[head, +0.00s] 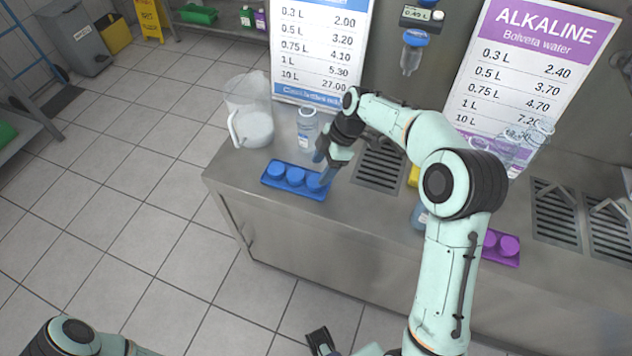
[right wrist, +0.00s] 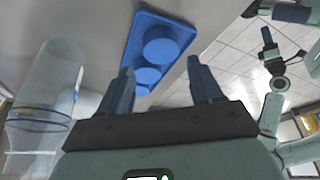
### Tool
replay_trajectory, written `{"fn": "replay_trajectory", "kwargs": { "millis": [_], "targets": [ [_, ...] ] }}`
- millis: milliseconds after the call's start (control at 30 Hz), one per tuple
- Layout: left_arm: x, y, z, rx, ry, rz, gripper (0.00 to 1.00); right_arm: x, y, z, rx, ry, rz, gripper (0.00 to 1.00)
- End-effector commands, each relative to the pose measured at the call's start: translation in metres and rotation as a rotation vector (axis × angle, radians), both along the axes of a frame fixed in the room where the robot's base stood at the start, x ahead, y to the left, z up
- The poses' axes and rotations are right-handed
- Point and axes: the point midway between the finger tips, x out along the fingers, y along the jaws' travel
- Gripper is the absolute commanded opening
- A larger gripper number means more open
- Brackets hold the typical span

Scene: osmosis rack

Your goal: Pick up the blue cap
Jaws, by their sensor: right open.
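A blue tray (head: 268,183) lies on the steel counter and holds a row of blue caps: a left cap (head: 276,169), a middle cap (head: 295,176) and a right cap (head: 314,182). My right gripper (head: 324,170) is open and empty, just above the tray's right end, close to the right cap and partly covering it. In the right wrist view, the fingers (right wrist: 161,84) stand apart. One cap (right wrist: 147,76) shows between them and another cap (right wrist: 161,47) lies beyond. My left gripper (head: 320,342) is at the bottom edge, away from the counter.
A clear bottle with a label (head: 307,130) stands behind the tray, near my right gripper. A clear pitcher (head: 252,127) stands at the counter's left end. A drain grate (head: 379,166) lies right of the gripper. Purple caps (head: 508,245) sit farther right, beyond my arm.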

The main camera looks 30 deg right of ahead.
Motion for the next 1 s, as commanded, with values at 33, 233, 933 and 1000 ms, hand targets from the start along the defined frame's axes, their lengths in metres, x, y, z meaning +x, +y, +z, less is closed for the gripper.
{"fn": "replay_trajectory", "kwargs": {
  "millis": [33, 233, 933, 1000],
  "targets": [
    [0.000, 0.000, 0.000, 0.000, 0.000, 0.000, 0.43, -0.001, 0.002, -0.008, 0.001, 0.005, 0.001, 0.65],
    [0.000, 0.000, 0.000, 0.000, 0.000, 0.000, 0.43, -0.001, 0.010, -0.037, 0.002, 0.004, 0.003, 0.65],
    [0.000, 0.000, 0.000, 0.000, 0.000, 0.000, 0.43, 0.001, 0.014, -0.045, 0.000, 0.001, 0.000, 0.24],
    [0.000, 0.000, 0.000, 0.000, 0.000, 0.000, 0.43, 0.001, 0.013, -0.045, 0.000, 0.001, 0.000, 0.24]
  ]
}}
